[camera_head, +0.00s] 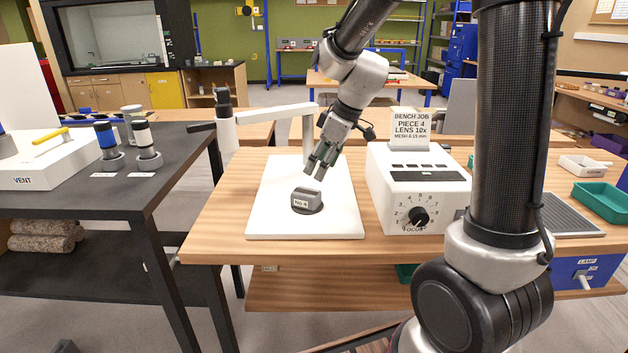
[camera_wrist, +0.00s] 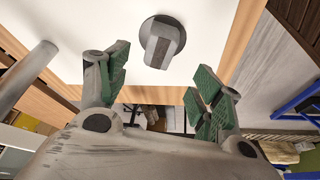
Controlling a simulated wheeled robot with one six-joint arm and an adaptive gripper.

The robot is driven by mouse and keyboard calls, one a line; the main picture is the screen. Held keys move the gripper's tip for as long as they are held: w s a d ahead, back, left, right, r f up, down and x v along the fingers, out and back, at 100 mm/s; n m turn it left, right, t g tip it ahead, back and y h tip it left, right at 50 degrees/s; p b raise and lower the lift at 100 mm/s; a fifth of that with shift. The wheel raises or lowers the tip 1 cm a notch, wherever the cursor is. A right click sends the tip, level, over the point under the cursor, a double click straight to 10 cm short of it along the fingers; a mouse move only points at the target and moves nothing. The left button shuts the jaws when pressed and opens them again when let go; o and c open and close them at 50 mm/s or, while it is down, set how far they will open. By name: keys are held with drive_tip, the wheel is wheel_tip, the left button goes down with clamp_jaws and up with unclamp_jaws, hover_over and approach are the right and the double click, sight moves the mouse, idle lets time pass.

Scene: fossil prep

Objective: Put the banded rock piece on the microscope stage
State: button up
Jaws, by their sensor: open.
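A grey block-shaped rock piece (camera_head: 308,194) with a pale "NO.4" label on its front rests on a dark round stage plate (camera_head: 318,209). The plate lies on the white microscope base (camera_head: 270,222). The piece also shows in the wrist view (camera_wrist: 162,46), on the dark disc (camera_wrist: 149,24); banding is too small to make out. My gripper (camera_head: 319,172) is just above the piece, pointing down. In the wrist view its green-padded fingers (camera_wrist: 158,78) are spread apart, with nothing between them. The piece is beyond the fingertips and apart from them.
The microscope's post and boom (camera_head: 270,114) stand behind and left of my gripper. A black bench (camera_head: 70,190) is at left. The front of the base is clear.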

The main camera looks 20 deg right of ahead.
drive_tip(key=s+d+r+m+h, duration=0.1)
drive_tip(key=s+d+r+m, duration=0.1)
drive_tip(key=s, duration=0.6)
drive_tip(key=s+d+r+m+h, duration=0.1)
drive_tip(key=s+d+r+m, duration=0.2)
drive_tip(key=s, duration=0.5)
drive_tip(key=s+d+r+m+t+h, duration=0.1)
drive_tip(key=s+d+r+m, duration=0.2)
drive_tip(key=s, duration=0.6)
drive_tip(key=d+m, duration=0.2)
drive_tip(key=d, duration=0.1)
drive_tip(key=shift+r, duration=0.15)
drive_tip(key=shift+d, duration=0.1)
